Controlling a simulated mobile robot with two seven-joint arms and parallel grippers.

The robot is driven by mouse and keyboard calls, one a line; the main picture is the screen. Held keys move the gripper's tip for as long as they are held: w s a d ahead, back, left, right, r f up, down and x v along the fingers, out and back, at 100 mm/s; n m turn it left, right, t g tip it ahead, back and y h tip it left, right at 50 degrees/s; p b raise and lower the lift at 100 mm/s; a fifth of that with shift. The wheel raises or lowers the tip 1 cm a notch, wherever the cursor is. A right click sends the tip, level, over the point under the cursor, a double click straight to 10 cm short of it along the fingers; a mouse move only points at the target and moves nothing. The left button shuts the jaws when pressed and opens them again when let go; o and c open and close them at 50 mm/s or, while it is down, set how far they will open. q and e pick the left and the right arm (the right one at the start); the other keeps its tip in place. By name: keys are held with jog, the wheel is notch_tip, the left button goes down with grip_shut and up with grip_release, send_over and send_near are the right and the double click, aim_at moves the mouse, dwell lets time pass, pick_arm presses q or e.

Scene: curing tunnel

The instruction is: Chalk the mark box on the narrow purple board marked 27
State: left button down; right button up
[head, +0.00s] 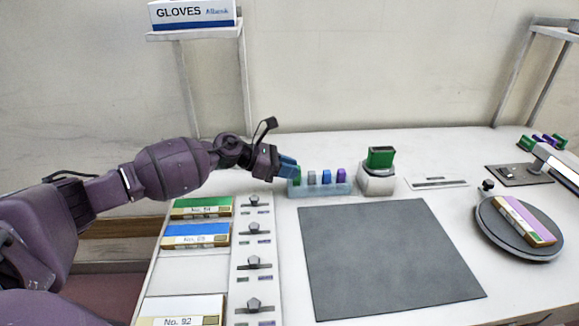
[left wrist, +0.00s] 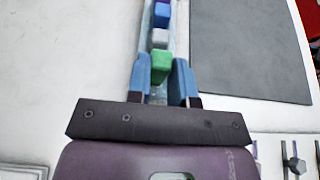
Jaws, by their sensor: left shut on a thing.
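A narrow purple board (head: 526,219) with a pale stripe and a green and tan edge lies on a round dark turntable (head: 490,226) at the right; no number is readable on it. A pale blue holder (head: 320,189) stands at the back middle with green, grey, blue (head: 326,176) and purple (head: 341,175) chalks upright in a row. My left gripper (head: 289,168) is at its left end, shut on the green chalk (left wrist: 161,64), one blue finger on each side. In the head view the fingers partly hide this chalk. My right gripper is not in view.
A dark grey mat (head: 385,255) lies clear in the middle. A green-topped white block (head: 377,182) stands right of the holder. A glove box (head: 193,14) sits on a shelf.

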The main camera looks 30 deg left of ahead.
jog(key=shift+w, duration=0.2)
pick_arm(q)
jog(key=c, duration=0.9)
grip_release()
jog(key=shift+c, duration=0.2)
jog(key=shift+r+p, duration=0.3)
jog(key=shift+r, duration=0.35)
jog(key=shift+r+p, duration=0.7)
jog(key=shift+r, duration=0.95)
jog(key=shift+r+p, duration=0.5)
jog(key=shift+r, duration=0.65)
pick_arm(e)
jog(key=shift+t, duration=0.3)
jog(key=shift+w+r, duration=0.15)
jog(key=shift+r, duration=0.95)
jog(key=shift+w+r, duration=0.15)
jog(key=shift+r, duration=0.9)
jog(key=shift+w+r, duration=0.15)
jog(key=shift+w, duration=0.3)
